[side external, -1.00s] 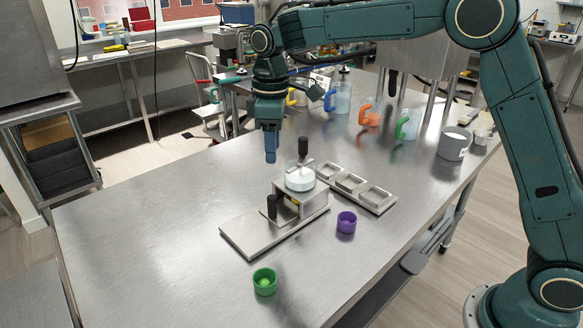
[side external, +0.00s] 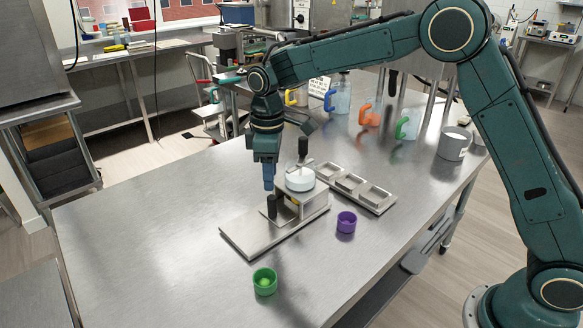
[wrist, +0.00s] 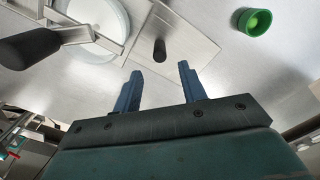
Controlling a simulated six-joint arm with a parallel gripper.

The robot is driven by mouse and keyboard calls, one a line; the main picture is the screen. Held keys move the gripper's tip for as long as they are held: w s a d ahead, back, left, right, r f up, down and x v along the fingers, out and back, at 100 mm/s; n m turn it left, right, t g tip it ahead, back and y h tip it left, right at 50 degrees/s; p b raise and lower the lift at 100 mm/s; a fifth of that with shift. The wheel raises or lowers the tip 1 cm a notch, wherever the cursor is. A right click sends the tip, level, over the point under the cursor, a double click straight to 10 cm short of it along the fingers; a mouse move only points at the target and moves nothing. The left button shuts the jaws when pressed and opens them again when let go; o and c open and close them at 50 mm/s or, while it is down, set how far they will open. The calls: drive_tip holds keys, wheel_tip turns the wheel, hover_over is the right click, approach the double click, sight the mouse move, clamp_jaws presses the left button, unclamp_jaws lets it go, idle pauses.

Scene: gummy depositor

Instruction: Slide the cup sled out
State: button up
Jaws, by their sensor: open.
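The depositor (side external: 312,205) is a metal housing on a flat base plate (side external: 245,237), with a round white-filled hopper (side external: 300,180) and a black-handled crank (side external: 303,147) on top. A short black upright knob (side external: 272,207) stands at its front; I take it as the sled's handle. The sled is mostly hidden inside the housing.
A green cup (side external: 265,282) with green contents stands in front of the base plate, and a purple cup (side external: 346,222) to its right. A metal mould tray (side external: 355,187) lies behind. Several jugs (side external: 370,115) stand farther back. The table's left part is clear.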

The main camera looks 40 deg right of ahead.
sight(271, 197)
wheel_tip(271, 197, down, 8)
drive_tip(key=shift+r, duration=0.15)
idle(0.3)
clamp_jaws()
